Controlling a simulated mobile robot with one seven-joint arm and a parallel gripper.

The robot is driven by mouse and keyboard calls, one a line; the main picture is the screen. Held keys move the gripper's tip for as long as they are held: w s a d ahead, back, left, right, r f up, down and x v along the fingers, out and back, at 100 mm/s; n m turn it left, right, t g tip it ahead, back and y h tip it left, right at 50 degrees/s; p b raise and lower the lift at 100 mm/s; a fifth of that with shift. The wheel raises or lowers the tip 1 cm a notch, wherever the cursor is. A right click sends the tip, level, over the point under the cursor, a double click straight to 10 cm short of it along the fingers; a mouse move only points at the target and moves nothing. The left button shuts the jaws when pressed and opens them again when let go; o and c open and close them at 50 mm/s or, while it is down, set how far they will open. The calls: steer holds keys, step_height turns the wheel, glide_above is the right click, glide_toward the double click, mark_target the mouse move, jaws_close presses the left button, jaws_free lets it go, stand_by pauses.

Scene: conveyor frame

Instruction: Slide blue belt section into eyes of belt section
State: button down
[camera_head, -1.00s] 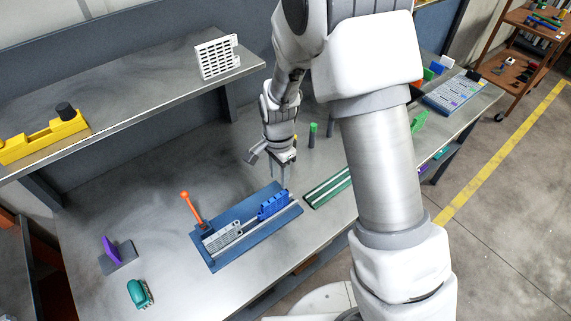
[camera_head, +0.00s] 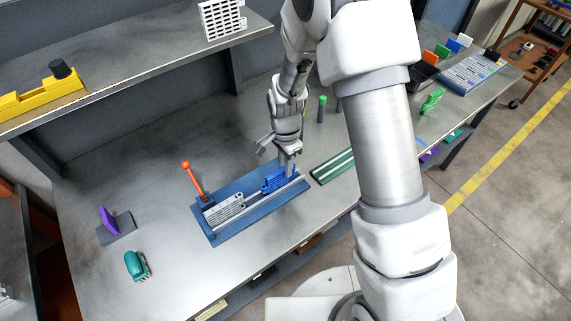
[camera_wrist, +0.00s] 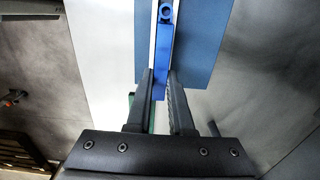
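The blue belt section (camera_head: 274,181) lies upright on the right part of a blue baseplate's rail. The grey belt section (camera_head: 224,208) stands on the same rail to its left, with a gap between them. My gripper (camera_head: 288,170) is low at the blue section's right end. In the wrist view my two fingers (camera_wrist: 161,82) lie on either side of the blue section's near end (camera_wrist: 162,60). They look close to its sides, but I cannot tell whether they press on it. The eyes of the grey section are too small to tell apart.
The blue baseplate (camera_head: 214,235) has an orange-handled lever (camera_head: 193,178) at its left. A green striped strip (camera_head: 333,167) lies to the right. A green-topped peg (camera_head: 322,108) stands behind. A purple piece (camera_head: 108,219) and teal object (camera_head: 136,265) are at left.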

steer(key=shift+s+a, duration=0.65)
steer(key=shift+a, duration=0.3)
steer(key=shift+s+a, duration=0.6)
steer(key=shift+a, duration=0.35)
steer(key=shift+s+a, duration=0.65)
steer(key=shift+a, duration=0.3)
steer(key=c, duration=0.7)
jaws_free()
steer(key=shift+c, duration=0.2)
step_height(320, 180, up, 18)
steer(key=shift+f+p, duration=0.25)
steer(key=shift+p, duration=0.15)
steer(key=s+d+r+n+t, duration=0.2)
steer(key=s+d+r+n, duration=0.3)
steer(key=s+d+r, duration=0.2)
steer(key=s+d+r+n+t, duration=0.3)
steer(key=s+d+r+n, duration=0.3)
steer(key=d, duration=0.5)
steer(key=shift+s+r+t, duration=0.3)
steer(key=shift+s+r, duration=0.35)
steer(key=shift+s, duration=0.3)
